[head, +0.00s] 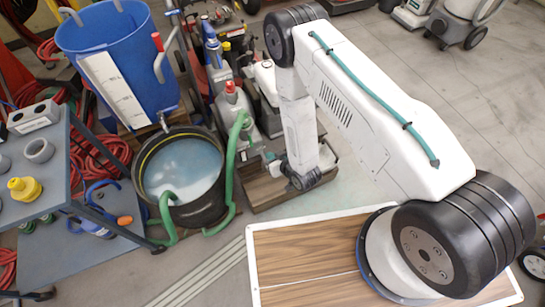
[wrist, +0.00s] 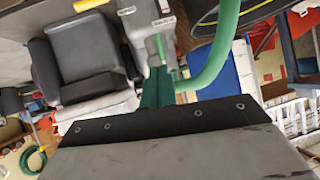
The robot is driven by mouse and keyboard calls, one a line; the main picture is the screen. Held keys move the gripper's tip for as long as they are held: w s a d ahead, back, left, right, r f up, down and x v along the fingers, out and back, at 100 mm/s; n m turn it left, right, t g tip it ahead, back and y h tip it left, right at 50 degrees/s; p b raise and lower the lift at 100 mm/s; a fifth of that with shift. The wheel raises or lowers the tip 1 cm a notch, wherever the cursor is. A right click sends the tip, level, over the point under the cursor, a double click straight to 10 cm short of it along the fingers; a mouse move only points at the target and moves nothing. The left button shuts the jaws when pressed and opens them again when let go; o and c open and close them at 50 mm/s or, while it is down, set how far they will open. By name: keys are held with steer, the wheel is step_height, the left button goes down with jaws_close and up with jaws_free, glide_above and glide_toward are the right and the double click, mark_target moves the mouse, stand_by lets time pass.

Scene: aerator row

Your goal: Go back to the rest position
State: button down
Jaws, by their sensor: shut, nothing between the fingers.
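My arm rises from its mount at lower right in the head view, bends at a black elbow at the top, and its forearm hangs down to the wrist. My gripper (head: 268,157) is at the wrist's left side, small and partly hard to make out. It is right of the black tub (head: 205,205), apart from the tub's rim. In the wrist view my gripper (wrist: 157,85) shows green fingers close together with nothing held. A green hose (wrist: 218,50) curves just right of the fingers there; whether it touches them I cannot tell.
The tub holds cloudy water, with a green hose (head: 233,170) over its rim. A blue bin (head: 115,50) stands behind it. A grey bench (head: 65,160) is at left. Machines crowd the area behind my forearm. Open floor (head: 450,90) lies at upper right.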

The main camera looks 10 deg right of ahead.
steer(key=shift+s+d+r, duration=0.15)
steer(key=shift+s+d, duration=0.05)
steer(key=shift+s, duration=0.1)
steer(key=s+d+f+g+h, duration=0.4)
steer(key=s+g, duration=0.2)
steer(key=s, duration=0.1)
steer(key=s+d+r+m+g+h, duration=0.1)
steer(key=d+r+g, duration=0.25)
steer(key=r, duration=1.25)
steer(key=s+d+r+m+g+h, duration=0.1)
steer(key=s+d+r+g+h, duration=0.3)
steer(key=r, duration=1.3)
steer(key=s+d+r+m+t+y, duration=0.1)
steer(key=s+r, duration=0.3)
steer(key=r, duration=0.5)
steer(key=s+d+r+t+y, duration=0.1)
steer(key=s+d+r+t, duration=0.1)
steer(key=r, duration=0.7)
steer(key=s+d+r+m+t+y, duration=0.1)
steer(key=s+d+r, duration=0.2)
steer(key=s+r, duration=0.4)
step_height(320, 180, up, 3)
steer(key=shift+d+r+m, duration=0.1)
steer(key=shift+d+m, duration=0.2)
steer(key=shift+s+t, duration=0.1)
steer(key=shift+t, duration=0.15)
